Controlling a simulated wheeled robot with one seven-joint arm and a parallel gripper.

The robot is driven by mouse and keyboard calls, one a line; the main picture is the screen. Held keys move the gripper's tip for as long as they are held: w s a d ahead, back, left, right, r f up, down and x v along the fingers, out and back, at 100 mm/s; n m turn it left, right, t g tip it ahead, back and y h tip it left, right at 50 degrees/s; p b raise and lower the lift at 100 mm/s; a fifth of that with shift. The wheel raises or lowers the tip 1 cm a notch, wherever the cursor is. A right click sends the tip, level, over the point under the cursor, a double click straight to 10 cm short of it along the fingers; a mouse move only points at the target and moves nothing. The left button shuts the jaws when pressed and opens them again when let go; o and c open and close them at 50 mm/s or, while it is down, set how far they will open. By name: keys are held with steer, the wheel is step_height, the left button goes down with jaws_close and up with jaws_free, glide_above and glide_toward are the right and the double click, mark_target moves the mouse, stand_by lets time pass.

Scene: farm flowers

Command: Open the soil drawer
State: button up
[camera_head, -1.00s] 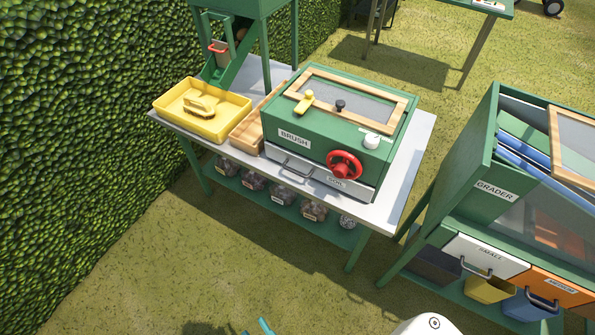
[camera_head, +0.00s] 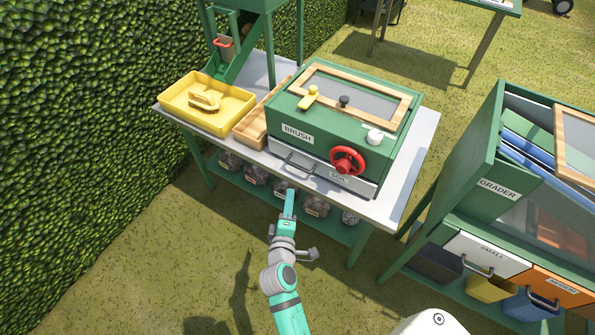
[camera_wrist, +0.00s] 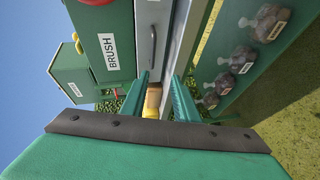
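The soil drawer (camera_head: 325,174) is a pale grey front low on the green BRUSH box (camera_head: 290,105). It looks shut, with a SOIL label at its right and a dark bar handle (camera_head: 301,163) at its left. My gripper (camera_head: 290,194) is just in front of the bench edge, below the handle in the picture. In the wrist view, the two green fingers of my gripper (camera_wrist: 162,92) are apart with nothing held between them. The sideways-looking drawer front (camera_wrist: 146,62) and its handle (camera_wrist: 153,44) lie ahead of the fingertips, and I see no contact.
A red handwheel (camera_head: 347,160) sticks out above the drawer's right part. A yellow tray (camera_head: 180,112) and a wooden box (camera_head: 248,133) stand left on the grey bench top (camera_head: 414,155). The GRADER stand (camera_head: 490,215) is at right.

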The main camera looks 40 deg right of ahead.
steer(key=shift+g+h, duration=0.3)
steer(key=shift+h, duration=0.2)
steer(key=x, duration=0.4)
steer(key=r+x, duration=0.1)
steer(key=x, duration=0.8)
steer(key=shift+s+d+r, duration=0.15)
steer(key=shift+d+r, duration=0.05)
steer(key=shift+d, duration=0.15)
jaws_close()
